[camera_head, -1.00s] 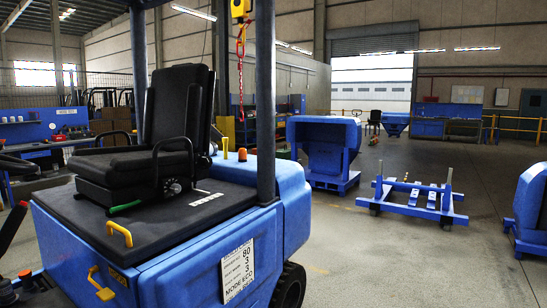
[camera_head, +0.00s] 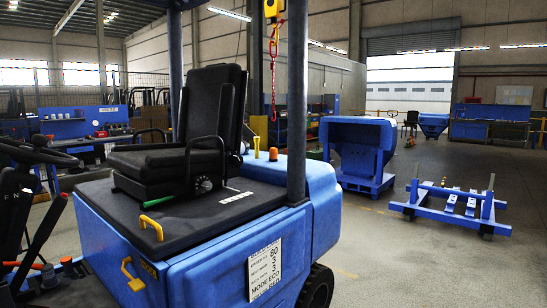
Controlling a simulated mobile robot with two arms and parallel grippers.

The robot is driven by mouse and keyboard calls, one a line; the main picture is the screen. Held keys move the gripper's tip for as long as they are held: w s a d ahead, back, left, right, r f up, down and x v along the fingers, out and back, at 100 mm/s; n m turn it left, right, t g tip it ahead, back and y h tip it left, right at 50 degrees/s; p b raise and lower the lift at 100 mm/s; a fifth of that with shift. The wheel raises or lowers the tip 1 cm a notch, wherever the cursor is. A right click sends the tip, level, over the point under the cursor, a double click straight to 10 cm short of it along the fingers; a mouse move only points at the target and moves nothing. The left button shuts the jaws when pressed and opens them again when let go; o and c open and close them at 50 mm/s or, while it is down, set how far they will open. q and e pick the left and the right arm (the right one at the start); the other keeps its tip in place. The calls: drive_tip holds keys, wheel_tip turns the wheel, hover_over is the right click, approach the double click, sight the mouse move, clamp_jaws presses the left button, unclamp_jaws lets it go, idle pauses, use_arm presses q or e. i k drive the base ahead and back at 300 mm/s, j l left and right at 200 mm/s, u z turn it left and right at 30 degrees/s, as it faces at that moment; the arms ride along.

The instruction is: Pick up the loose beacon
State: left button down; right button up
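An orange beacon-like piece (camera_head: 273,154) sits on the rear deck of the blue forklift (camera_head: 215,262), behind the black seat (camera_head: 190,140). A yellow upright piece (camera_head: 256,147) stands beside it. Another small orange piece (camera_head: 48,277) shows low in the forklift's footwell at the lower left, partly hidden and too small to identify. I cannot tell which of these is the loose beacon. Neither of my grippers is in view.
The forklift fills the near left, with its steering wheel (camera_head: 30,154) and dark roof posts. A red chain (camera_head: 273,80) hangs behind it. A blue counterweight (camera_head: 358,150) and a low blue stand (camera_head: 450,205) are on the right. Open floor lies at the front right.

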sight(272, 152)
drive_tip(key=i+l+u, duration=0.2)
drive_tip(key=i+l, duration=0.2)
drive_tip(key=l, duration=0.25)
drive_tip(key=i+l+u, duration=0.2)
drive_tip(key=i+l, duration=0.15)
drive_tip(key=l, duration=0.35)
drive_tip(key=i+l+u, duration=0.1)
drive_tip(key=l, duration=0.25)
drive_tip(key=i, duration=0.1)
